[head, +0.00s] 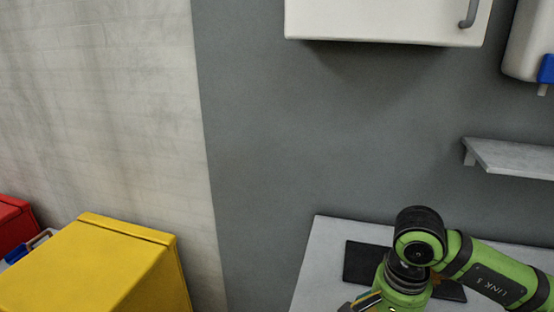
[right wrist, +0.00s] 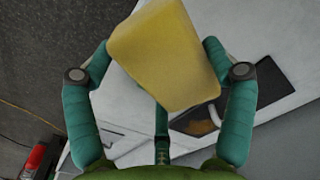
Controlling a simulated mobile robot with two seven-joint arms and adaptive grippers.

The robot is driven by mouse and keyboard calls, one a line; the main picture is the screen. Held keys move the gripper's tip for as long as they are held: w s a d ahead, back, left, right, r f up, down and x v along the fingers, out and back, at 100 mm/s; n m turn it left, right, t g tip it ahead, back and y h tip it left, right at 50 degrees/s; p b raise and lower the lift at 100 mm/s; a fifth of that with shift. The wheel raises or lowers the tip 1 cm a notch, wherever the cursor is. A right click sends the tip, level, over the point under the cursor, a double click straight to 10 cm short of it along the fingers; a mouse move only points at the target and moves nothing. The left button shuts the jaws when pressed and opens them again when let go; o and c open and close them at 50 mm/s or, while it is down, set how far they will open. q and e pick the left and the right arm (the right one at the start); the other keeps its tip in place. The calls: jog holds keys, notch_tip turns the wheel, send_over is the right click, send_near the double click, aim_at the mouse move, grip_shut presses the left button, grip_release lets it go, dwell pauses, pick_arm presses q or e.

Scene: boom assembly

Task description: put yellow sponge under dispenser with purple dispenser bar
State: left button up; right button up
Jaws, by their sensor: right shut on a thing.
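In the right wrist view a yellow sponge (right wrist: 165,55) sits tilted between the green fingers of my right gripper (right wrist: 160,60), which is shut on it. In the head view my right arm comes in from the right over a grey counter, and its gripper is mostly cut off at the bottom edge; the sponge cannot be made out there. A white wall dispenser (head: 530,42) with a blue bar (head: 546,69) shows at the top right. No purple bar is in view. My left gripper is not in view.
A light grey counter (head: 320,245) carries a dark mat (head: 362,262) below my arm. A wall shelf (head: 515,157) juts out at right. A white cabinet (head: 380,20) hangs above. A yellow box (head: 90,265) and a red box (head: 12,222) stand at lower left.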

jog(key=n, duration=0.2)
jog(key=s+n, duration=0.1)
jog(key=n, duration=0.2)
jog(key=a+n, duration=0.1)
jog(key=n, duration=0.1)
jog(key=shift+s+f+n, duration=0.2)
jog(key=shift+f+n, duration=0.1)
jog(key=shift+f, duration=0.1)
